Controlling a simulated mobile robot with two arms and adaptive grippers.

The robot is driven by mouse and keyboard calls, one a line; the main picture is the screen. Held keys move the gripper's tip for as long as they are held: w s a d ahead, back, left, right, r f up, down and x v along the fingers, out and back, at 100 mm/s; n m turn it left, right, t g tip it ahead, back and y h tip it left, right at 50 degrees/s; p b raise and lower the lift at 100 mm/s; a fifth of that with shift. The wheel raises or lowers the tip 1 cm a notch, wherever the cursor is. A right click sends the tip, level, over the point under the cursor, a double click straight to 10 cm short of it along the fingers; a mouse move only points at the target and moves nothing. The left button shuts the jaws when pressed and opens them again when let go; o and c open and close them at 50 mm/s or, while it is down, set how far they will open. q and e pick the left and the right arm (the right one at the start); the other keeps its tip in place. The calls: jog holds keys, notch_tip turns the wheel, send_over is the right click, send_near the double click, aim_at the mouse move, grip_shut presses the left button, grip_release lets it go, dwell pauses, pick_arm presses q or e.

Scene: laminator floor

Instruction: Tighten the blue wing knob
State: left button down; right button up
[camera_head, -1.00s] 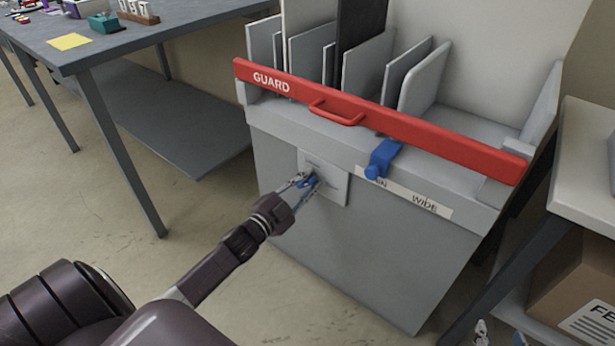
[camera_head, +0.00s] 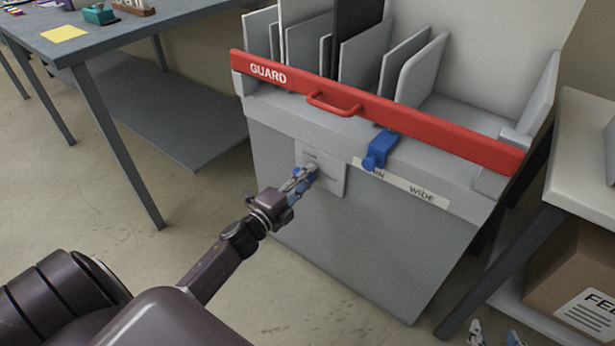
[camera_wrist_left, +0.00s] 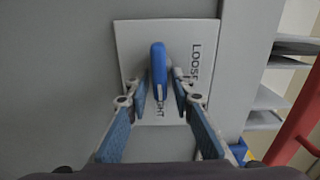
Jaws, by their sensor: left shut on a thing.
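The blue wing knob (camera_wrist_left: 158,62) sits on a white plate (camera_wrist_left: 124,42) on the grey machine front. In the left wrist view its wing stands upright in the picture; "LOOSE" is printed at the right, and a word below is partly hidden. My left gripper (camera_head: 306,174) is at the knob, its fingers (camera_wrist_left: 165,88) shut on either side of the wing. In the head view the fingers mostly cover the knob. My right gripper (camera_head: 496,335) shows only its fingertips at the bottom edge, apart with nothing seen between them.
A red guard bar (camera_head: 375,110) with a handle crosses the machine above the plate. A blue lever (camera_head: 381,148) hangs right of the plate, over a label strip (camera_head: 418,189). A grey table (camera_head: 130,40) stands left; a shelf with a cardboard box (camera_head: 565,275) stands right.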

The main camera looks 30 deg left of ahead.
pick_arm(q)
jog(key=shift+f+m, duration=0.1)
jog(key=shift+m, duration=0.2)
pick_arm(e)
jog(key=shift+w+a+r, duration=0.2)
jog(key=shift+r, duration=0.1)
pick_arm(q)
jog(key=c, duration=2)
grip_release()
jog(key=shift+o, duration=0.2)
jog(key=s, duration=1.2)
jog(key=shift+a, duration=0.45)
